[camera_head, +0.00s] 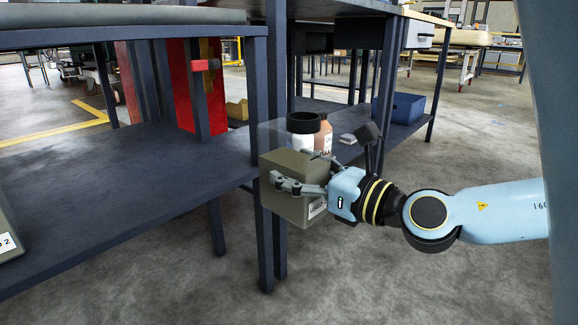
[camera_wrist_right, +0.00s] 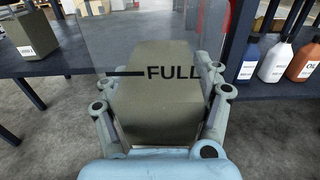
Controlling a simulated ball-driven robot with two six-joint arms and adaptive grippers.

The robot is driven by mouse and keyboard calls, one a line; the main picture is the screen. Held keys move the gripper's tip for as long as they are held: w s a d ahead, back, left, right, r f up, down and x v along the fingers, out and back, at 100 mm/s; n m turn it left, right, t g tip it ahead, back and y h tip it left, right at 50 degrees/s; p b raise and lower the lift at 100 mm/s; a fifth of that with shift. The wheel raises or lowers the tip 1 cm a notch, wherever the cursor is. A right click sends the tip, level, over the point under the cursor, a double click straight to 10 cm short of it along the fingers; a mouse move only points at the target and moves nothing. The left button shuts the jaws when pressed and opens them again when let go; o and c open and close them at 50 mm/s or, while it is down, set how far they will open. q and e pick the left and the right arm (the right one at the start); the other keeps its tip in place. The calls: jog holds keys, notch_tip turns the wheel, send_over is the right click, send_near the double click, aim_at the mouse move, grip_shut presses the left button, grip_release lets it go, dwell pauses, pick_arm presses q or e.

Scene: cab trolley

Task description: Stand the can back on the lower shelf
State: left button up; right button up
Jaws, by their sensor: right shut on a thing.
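The can is an olive-green box-shaped body (camera_head: 288,205) with a white label low on its side. My right gripper (camera_head: 308,188) is shut on it and holds it in the air beside a dark table leg. In the right wrist view the can (camera_wrist_right: 155,105) fills the space between the two fingers. The lower shelf (camera_head: 125,175) is a dark blue-grey board to the left of the can, with much bare surface. The can's underside and whether it touches the leg cannot be told. My left gripper is not in view.
Dark table legs (camera_head: 264,235) stand right behind the can. Bottles (camera_head: 325,135) stand behind it; several show in the wrist view (camera_wrist_right: 275,62). Another olive box (camera_wrist_right: 35,38) sits at left.

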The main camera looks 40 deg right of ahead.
jog(key=s+p, duration=0.2)
jog(key=s, duration=0.6)
jog(key=shift+s+d, duration=0.2)
jog(key=shift+d, duration=0.15)
dwell(0.4)
jog(key=shift+r, duration=0.1)
dwell(0.4)
